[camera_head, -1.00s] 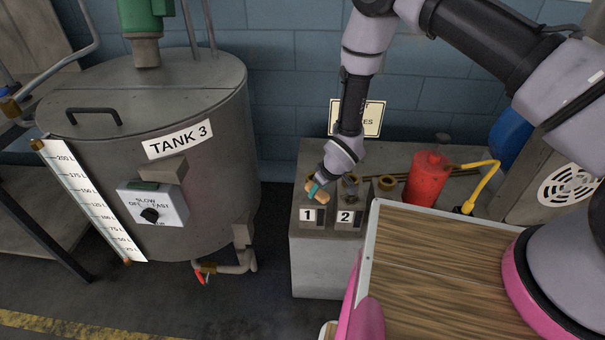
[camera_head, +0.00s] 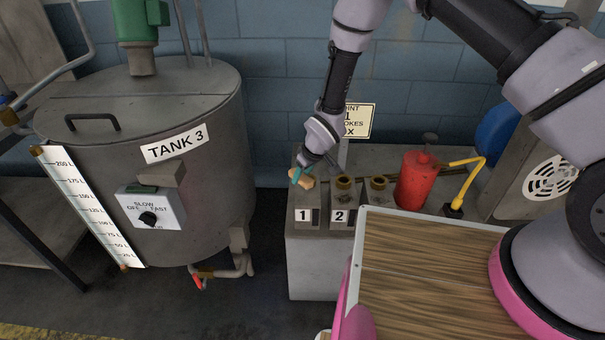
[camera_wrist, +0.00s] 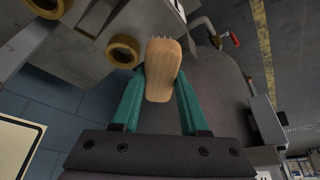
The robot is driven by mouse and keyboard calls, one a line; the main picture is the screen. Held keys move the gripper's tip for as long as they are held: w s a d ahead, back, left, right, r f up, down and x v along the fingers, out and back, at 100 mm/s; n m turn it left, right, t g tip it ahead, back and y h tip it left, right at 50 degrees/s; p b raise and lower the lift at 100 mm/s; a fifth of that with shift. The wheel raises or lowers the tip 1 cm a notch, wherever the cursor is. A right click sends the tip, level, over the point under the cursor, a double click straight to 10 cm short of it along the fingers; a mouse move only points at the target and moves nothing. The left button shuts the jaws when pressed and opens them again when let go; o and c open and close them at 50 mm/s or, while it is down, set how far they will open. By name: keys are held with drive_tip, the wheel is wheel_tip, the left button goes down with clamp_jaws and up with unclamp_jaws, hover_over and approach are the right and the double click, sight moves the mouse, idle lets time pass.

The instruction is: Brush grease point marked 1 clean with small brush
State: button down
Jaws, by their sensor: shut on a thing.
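My gripper (camera_head: 301,172) is shut on a small wooden brush (camera_head: 304,181), held just above the grease point marked 1 on the grey block. In the wrist view, the teal fingers (camera_wrist: 160,95) pinch the brush's tan body (camera_wrist: 160,72), with short bristles at its far end. The label 1 (camera_head: 307,215) is on the block's front. The grease point itself is hidden behind the brush and gripper in the head view. Grease point 2 (camera_head: 343,183), with a brass-coloured ring, stands to the right above the label 2 (camera_head: 341,216).
A third ringed point (camera_head: 378,184) and a red grease can (camera_head: 416,180) with a yellow hose stand to the right. A sign (camera_head: 358,121) is partly hidden behind my arm. Tank 3 (camera_head: 140,170) stands at left. A wooden-topped tray (camera_head: 420,262) is in front.

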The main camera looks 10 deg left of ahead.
drive_tip(key=shift+r, duration=0.9)
